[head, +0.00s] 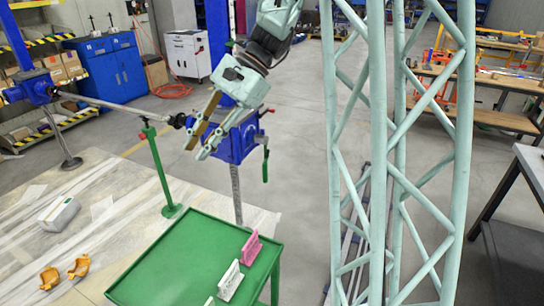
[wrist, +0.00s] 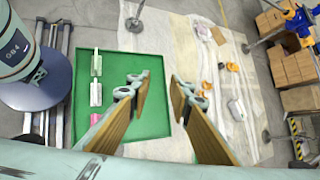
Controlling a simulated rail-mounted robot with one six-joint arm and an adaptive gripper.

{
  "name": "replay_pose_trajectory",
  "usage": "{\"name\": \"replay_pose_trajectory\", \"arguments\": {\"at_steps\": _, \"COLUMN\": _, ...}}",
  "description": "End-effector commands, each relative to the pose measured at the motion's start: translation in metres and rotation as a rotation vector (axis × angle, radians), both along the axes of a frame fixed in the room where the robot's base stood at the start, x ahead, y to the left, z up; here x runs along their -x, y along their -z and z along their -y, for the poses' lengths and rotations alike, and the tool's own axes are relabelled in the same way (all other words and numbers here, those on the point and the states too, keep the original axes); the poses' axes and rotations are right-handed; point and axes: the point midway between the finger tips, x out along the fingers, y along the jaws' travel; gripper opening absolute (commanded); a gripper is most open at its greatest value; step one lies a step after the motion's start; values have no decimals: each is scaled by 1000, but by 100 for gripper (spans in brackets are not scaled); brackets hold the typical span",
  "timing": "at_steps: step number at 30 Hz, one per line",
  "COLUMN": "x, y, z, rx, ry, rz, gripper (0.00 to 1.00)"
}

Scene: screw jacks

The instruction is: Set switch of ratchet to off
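My gripper (head: 198,148) hangs in front of a blue screw jack (head: 236,145). In the wrist view my gripper (wrist: 157,80) has its two tan-padded fingers apart, with nothing between them. A green handle (head: 265,165) hangs down at the right side of this jack; it may be the ratchet's, but I cannot tell. The switch is too small or hidden to make out. A second blue jack (head: 34,87) stands at the far left, joined by a grey shaft (head: 115,105) towards the near jack. The wrist view shows no ratchet that I can recognise.
A green table (head: 170,262) carries a pink holder (head: 251,248) and a white holder (head: 230,281). A green post (head: 160,170) stands under the shaft. Orange parts (head: 78,267) and a grey box (head: 60,214) lie on the floor sheet. A pale lattice column (head: 465,150) stands at right.

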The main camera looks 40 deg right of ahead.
Motion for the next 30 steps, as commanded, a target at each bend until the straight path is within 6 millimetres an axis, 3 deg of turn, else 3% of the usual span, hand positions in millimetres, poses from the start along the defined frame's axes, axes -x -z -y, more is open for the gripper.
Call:
{"name": "replay_pose_trajectory", "arguments": {"at_steps": 12, "x": -59, "y": 29, "z": 56, "rx": -168, "ry": 196, "rz": -79, "gripper": 19}}
{"name": "replay_pose_trajectory", "arguments": {"at_steps": 30, "x": -127, "y": 86, "z": 155, "rx": -418, "ry": 471, "rz": -167, "gripper": 19}}
